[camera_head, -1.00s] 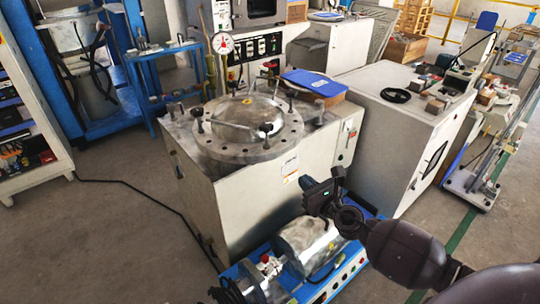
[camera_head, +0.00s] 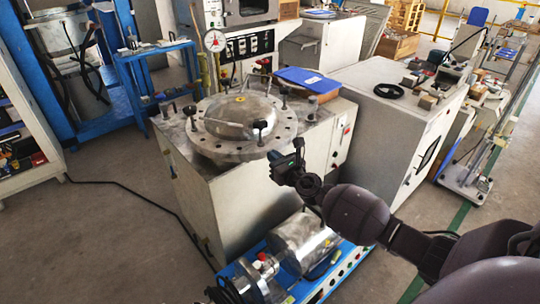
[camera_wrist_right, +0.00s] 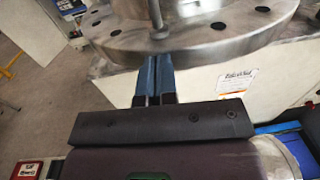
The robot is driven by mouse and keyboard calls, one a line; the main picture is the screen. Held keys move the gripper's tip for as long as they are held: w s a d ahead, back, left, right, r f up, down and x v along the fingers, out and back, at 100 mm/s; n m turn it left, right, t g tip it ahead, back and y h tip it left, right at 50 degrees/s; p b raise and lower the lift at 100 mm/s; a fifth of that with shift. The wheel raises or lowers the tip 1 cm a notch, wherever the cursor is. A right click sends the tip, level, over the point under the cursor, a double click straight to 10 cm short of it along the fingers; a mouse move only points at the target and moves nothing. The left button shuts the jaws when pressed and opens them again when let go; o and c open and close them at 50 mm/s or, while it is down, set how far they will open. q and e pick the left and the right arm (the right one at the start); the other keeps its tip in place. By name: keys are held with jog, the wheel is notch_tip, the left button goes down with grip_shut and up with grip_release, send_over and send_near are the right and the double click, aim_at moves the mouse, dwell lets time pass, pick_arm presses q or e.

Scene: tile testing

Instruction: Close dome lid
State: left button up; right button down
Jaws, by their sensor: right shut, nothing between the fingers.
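The metal dome lid (camera_head: 236,113) sits flat on top of the grey cabinet (camera_head: 235,205), with a wide bolted flange (camera_head: 225,150) around it. Upright bolts with dark knobs stand around the flange. My right gripper (camera_head: 298,146) is at the flange's right front edge. In the right wrist view, the gripper's blue fingers (camera_wrist_right: 155,62) are together, with nothing between them. Their tips are close to the rim of the flange (camera_wrist_right: 215,38), beside a bolt (camera_wrist_right: 158,22). I cannot tell whether they touch it. My left gripper is not in view.
A blue flat object (camera_head: 308,80) lies behind the lid on the cabinet. A blue-framed machine with a metal cylinder (camera_head: 303,243) stands in front, below my right arm. A white cabinet (camera_head: 400,125) stands to the right.

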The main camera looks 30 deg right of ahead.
jog(key=shift+w, duration=0.85)
jog(key=shift+a, duration=0.1)
